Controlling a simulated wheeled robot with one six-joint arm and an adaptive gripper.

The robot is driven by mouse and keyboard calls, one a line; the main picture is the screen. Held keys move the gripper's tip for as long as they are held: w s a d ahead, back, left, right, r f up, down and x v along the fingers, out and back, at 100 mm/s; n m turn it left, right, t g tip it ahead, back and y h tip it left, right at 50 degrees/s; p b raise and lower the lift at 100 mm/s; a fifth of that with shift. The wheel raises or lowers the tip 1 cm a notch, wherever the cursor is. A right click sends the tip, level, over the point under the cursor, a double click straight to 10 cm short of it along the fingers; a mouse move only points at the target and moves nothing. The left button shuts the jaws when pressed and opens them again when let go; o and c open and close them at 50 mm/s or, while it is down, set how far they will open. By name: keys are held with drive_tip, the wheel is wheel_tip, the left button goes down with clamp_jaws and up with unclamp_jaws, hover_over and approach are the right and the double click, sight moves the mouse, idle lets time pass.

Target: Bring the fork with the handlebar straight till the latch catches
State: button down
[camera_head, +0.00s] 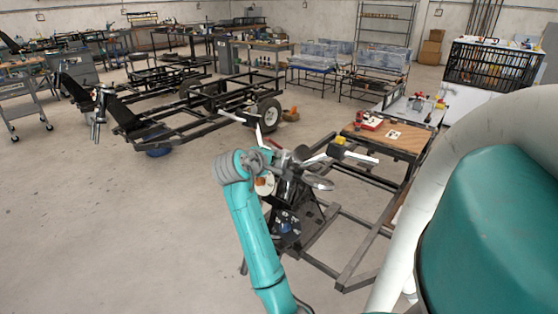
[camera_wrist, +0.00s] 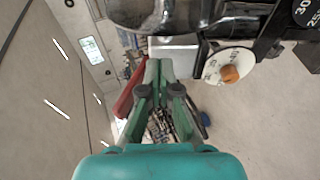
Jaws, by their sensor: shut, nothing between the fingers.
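The fork with the handlebar (camera_head: 300,183) stands on a dark metal frame, right of my wrist. A pale handlebar arm (camera_head: 358,157) reaches out to the right. A white dial with an orange pointer (camera_head: 264,184) sits beside the fork; it also shows in the wrist view (camera_wrist: 229,74). My gripper (camera_wrist: 158,66) is shut and empty, its fingertips close below a grey metal block (camera_wrist: 174,48) and a dark tube (camera_wrist: 160,14). I cannot tell whether they touch. A red bar (camera_wrist: 129,96) lies left of the fingers. I cannot make out the latch.
A yellow block (camera_head: 338,141) sits near the handlebar's right arm. A wood-topped bench (camera_head: 404,141) bearing a red tool (camera_head: 369,123) stands behind to the right. Trailer frames with wheels (camera_head: 185,115) stand at the back left. The floor (camera_head: 110,220) on the left is clear.

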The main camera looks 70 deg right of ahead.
drive_tip(key=v, duration=0.9)
drive_tip(key=shift+a, duration=0.4)
drive_tip(key=shift+r, duration=0.15)
